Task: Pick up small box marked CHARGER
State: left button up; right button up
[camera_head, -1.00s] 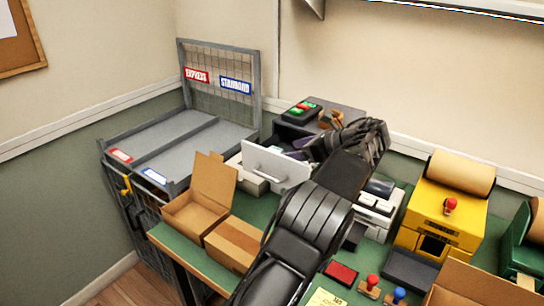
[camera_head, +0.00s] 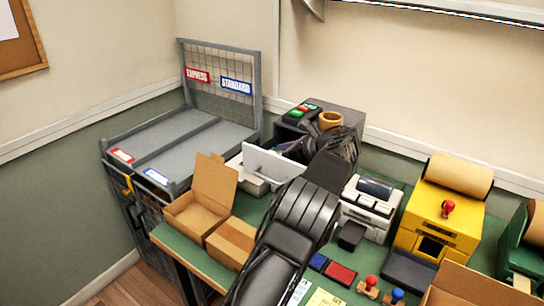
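No box with a readable CHARGER mark shows in the head view. An open cardboard box (camera_head: 186,222) and a closed brown box with a lighter tape strip (camera_head: 231,242) stand at the left end of the green bench; I can read no label on either. My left arm reaches in from the bottom and slants up to the right. My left gripper (camera_head: 346,146) is at its far end, in front of a dark grey machine (camera_head: 352,117). Its dark fingers blend together, so I cannot tell its opening or whether it holds anything. My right gripper is not in view.
A white panel (camera_head: 275,163) stands left of my arm. A white printer (camera_head: 370,208) and a yellow machine (camera_head: 440,215) stand to the right. Ink pads and stamps (camera_head: 371,283) lie in front. A grey two-lane rack (camera_head: 180,150) marked EXPRESS and STANDARD is at left.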

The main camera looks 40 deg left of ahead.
pick_arm(q)
jog(key=shift+c, duration=0.5)
jog(key=c, duration=1.1)
